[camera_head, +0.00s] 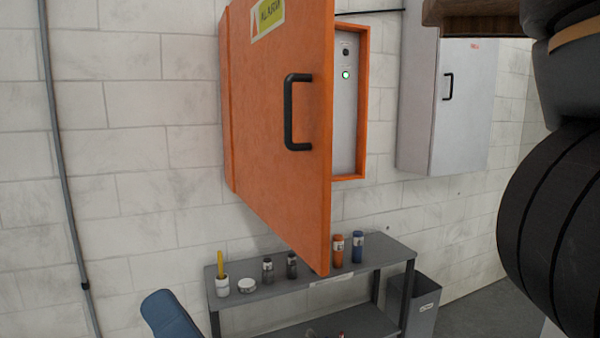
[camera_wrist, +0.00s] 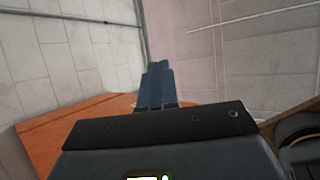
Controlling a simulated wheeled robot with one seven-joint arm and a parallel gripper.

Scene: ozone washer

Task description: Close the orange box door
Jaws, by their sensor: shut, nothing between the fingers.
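The orange box (camera_head: 348,105) is mounted on the white block wall. Its orange door (camera_head: 275,120) stands open, swung out toward me, with a black handle (camera_head: 298,112) and a yellow warning label on its face. Part of the grey inside panel with a green light shows to the right of the door. My gripper (camera_wrist: 157,85) shows in the wrist view with its blue fingers together and nothing between them. An orange surface (camera_wrist: 65,130), which looks like part of the box or door, lies to its lower left. I cannot tell whether they touch.
A grey cabinet (camera_head: 450,105) hangs at the right. Below stands a grey shelf table (camera_head: 240,300) with several small bottles, and a grey bin (camera_head: 422,305) beside it. A blue object (camera_head: 172,313) at the lower left is unclear. My dark arm fills the right edge.

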